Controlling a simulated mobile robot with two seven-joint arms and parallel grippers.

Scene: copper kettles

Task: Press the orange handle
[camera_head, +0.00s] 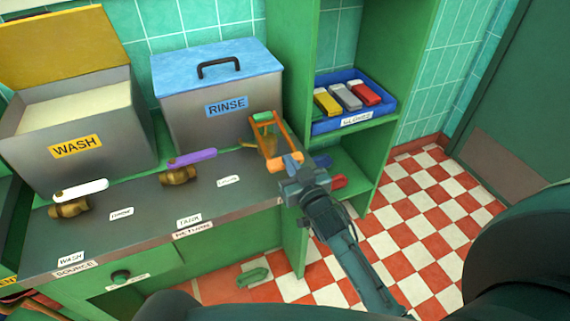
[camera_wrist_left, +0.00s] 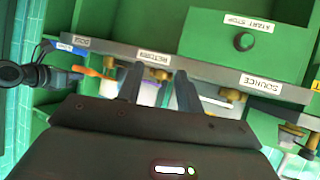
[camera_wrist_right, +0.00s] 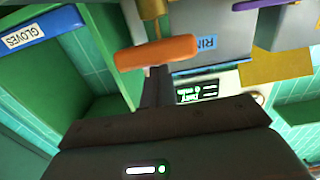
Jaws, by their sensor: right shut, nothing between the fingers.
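The orange handle (camera_head: 284,162) is a short bar by a brass valve at the right end of the metal counter. It lies across the view just past my fingertips in the right wrist view (camera_wrist_right: 156,55) and shows small in the left wrist view (camera_wrist_left: 93,72). My right gripper (camera_head: 296,163) is shut and empty, with its tips (camera_wrist_right: 158,70) right at the handle; whether they touch is unclear. My left gripper (camera_wrist_left: 160,70) is open and empty, with its fingers apart below the counter front. It is out of the head view.
A purple handle (camera_head: 193,158) and a white handle (camera_head: 82,189) sit on brass valves along the counter (camera_head: 150,215). The WASH bin (camera_head: 75,135) and RINSE bin (camera_head: 215,105) stand behind. A blue gloves tray (camera_head: 355,121) is on the right shelf. Checkered floor lies open at right.

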